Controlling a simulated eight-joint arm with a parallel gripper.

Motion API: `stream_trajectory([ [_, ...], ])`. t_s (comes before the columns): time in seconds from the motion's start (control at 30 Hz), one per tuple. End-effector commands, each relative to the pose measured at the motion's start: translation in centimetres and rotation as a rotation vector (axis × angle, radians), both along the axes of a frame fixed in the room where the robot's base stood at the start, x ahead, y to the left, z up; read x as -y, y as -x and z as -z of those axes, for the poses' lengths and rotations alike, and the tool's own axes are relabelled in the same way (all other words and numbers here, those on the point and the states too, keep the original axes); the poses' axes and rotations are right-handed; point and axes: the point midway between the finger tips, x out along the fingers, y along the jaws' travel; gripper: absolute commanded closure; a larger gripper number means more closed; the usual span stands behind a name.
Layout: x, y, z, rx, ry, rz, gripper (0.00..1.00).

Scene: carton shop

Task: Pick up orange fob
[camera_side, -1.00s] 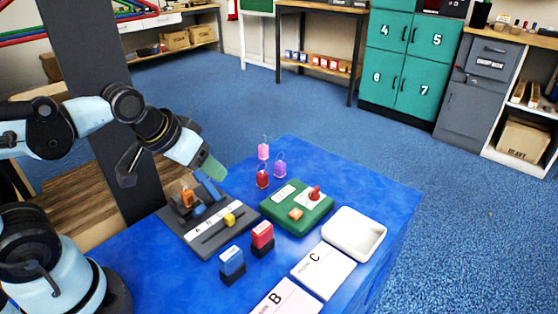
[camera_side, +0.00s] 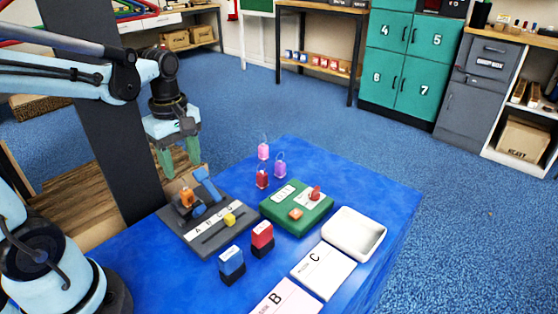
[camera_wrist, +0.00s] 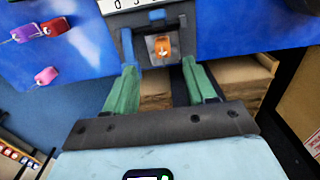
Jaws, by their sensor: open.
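The orange fob (camera_side: 187,197) is a small orange piece on the dark grey lettered device (camera_side: 192,236), beside a blue upright lever (camera_side: 207,184). In the wrist view the orange fob (camera_wrist: 162,46) shows at the upper middle, in a grey recess with a blue part at its left. My gripper (camera_side: 180,162) points down above and slightly left of the device's back edge, apart from the fob. Its green fingers are spread, with nothing between them. In the wrist view my gripper (camera_wrist: 160,70) has the fob beyond its fingertips, in line with the gap.
A green box (camera_side: 297,207) with an orange button, a white tray (camera_side: 354,235), and blue (camera_side: 231,263) and red (camera_side: 262,237) stamps are to the right and front. Bare blue table lies at far right.

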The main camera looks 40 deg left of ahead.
Motion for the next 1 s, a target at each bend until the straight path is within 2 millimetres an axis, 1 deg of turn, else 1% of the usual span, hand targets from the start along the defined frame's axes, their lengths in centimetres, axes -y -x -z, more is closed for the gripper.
stream_trajectory([
  [0.03, 0.0, -0.1, 0.7, 0.001, 0.0, 0.001, 0.45],
  [0.2, 0.0, 0.0, 2.8, 0.001, 0.0, 0.002, 0.45],
  [0.33, 0.0, 0.0, 3.8, 0.002, 0.0, 0.003, 0.45],
  [0.57, 0.0, 0.0, 4.6, 0.002, -0.001, 0.003, 0.45],
  [0.9, -0.2, 0.3, 8.1, 0.002, -0.001, 0.003, 0.45],
  [1.0, -0.2, 0.3, 8.8, 0.002, -0.001, 0.003, 0.45],
])
